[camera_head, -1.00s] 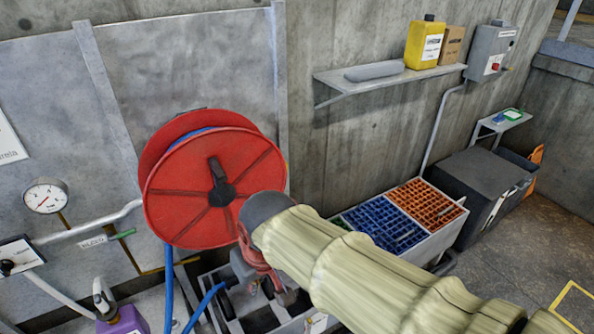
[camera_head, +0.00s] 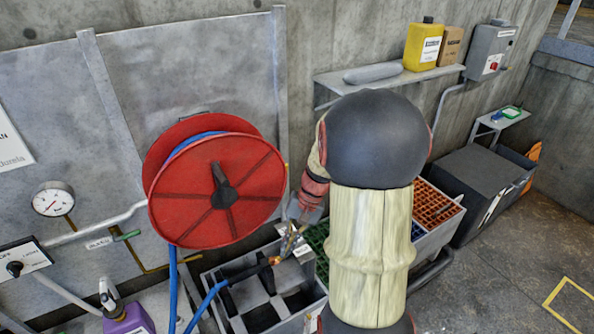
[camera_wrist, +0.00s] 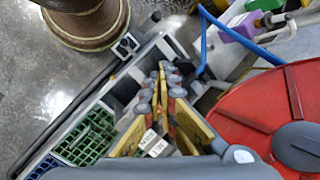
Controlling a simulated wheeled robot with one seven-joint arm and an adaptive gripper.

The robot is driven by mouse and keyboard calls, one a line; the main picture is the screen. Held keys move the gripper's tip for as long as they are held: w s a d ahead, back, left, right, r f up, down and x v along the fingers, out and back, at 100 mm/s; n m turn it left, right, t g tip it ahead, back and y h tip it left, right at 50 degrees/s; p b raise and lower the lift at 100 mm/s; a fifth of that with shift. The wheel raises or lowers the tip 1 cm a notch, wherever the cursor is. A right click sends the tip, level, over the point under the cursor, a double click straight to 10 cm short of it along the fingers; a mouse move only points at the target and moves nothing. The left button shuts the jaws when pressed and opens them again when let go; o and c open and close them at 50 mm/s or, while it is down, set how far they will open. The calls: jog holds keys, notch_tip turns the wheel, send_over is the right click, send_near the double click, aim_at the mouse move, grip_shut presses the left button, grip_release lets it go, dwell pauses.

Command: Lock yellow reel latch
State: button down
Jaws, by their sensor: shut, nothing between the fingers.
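The red hose reel (camera_head: 195,200), with a black hub and short crank, is on the grey wall panel. Its red side disc (camera_wrist: 255,105) fills the right of the wrist view. A small yellow spot (camera_head: 287,170) shows at the reel's right edge; I cannot tell whether it is the latch. My gripper (camera_head: 291,246) is right of the reel's lower edge, pointing down above the grey bin. In the wrist view my gripper's yellow fingers (camera_wrist: 163,78) are shut with nothing held. They appear apart from the reel. My arm hides the area right of the gripper.
A grey compartment bin (camera_head: 245,312) stands below the reel, with a blue hose (camera_head: 210,296) and its orange-tipped end (camera_head: 274,260). Crates with coloured grids (camera_head: 432,206) are to the right. A pressure gauge (camera_head: 53,199) and purple bottle (camera_head: 128,320) are left.

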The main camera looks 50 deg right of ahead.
jog(key=w+d+f+m+t+y+p, duration=0.1)
jog(key=w+d+f+m+t, duration=0.3)
jog(key=d, duration=0.6)
jog(key=w+d+f+m+t+p, duration=0.15)
jog(key=d+t, duration=0.35)
jog(key=d, duration=0.5)
jog(key=w+d+f+m+t+y+p, duration=0.1)
jog(key=w+d+f+m+t, duration=0.3)
jog(key=d, duration=0.7)
jog(key=d+r+n+t+h, duration=0.1)
jog(key=d+r+n+t, duration=0.3)
jog(key=r, duration=0.3)
jog(key=a+b+x, duration=0.2)
jog(key=x, duration=1.1)
jog(key=shift+a, duration=0.2)
jog(key=shift+n, duration=0.35)
